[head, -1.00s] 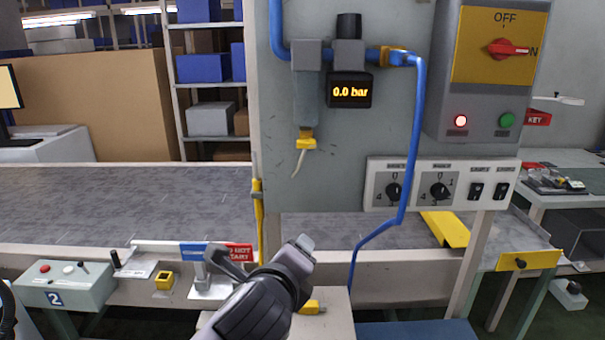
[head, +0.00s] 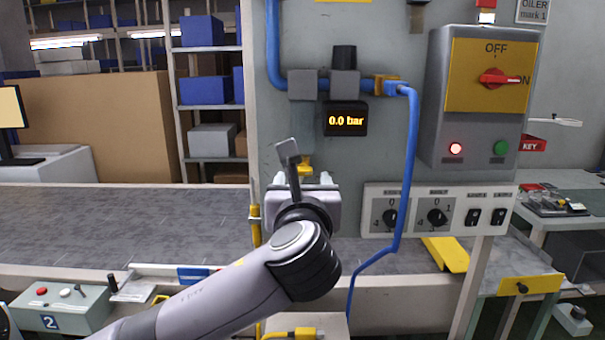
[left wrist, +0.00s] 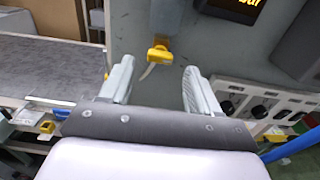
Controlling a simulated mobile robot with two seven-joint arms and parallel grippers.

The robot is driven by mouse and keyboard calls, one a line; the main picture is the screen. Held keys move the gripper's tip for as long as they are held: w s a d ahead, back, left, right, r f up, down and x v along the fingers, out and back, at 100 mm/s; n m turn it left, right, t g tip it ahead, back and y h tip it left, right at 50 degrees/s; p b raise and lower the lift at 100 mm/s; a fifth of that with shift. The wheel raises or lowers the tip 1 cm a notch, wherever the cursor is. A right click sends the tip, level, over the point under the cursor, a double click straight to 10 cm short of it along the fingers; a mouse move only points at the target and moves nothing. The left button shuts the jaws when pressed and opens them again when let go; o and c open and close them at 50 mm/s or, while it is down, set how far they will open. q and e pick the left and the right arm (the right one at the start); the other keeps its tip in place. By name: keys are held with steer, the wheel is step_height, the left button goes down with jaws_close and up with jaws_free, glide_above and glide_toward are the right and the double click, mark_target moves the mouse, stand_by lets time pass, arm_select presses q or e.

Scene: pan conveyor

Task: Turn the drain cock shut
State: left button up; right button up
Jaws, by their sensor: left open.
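The drain cock (left wrist: 158,54) is a small yellow piece at the bottom of the grey filter body (left wrist: 165,15), with a pale thin tube below it. In the head view the drain cock (head: 304,169) shows only partly, behind my gripper. My left gripper (head: 303,180) is raised in front of the grey panel, just below the cock. In the left wrist view the left gripper (left wrist: 159,68) is open and empty, with the cock beyond and between its fingertips; it does not appear to touch it. My right gripper is not in view.
A pressure display (head: 346,119) reads 0.0 bar. A blue hose (head: 411,150) runs down the panel to the right. A knob strip (head: 459,216) and a switch box (head: 437,110) with a lit red lamp stand further right. The conveyor (head: 120,220) lies behind.

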mark_target(303, 174)
arm_select(q)
steer(key=shift+w, duration=1.7)
steer(key=c, duration=1)
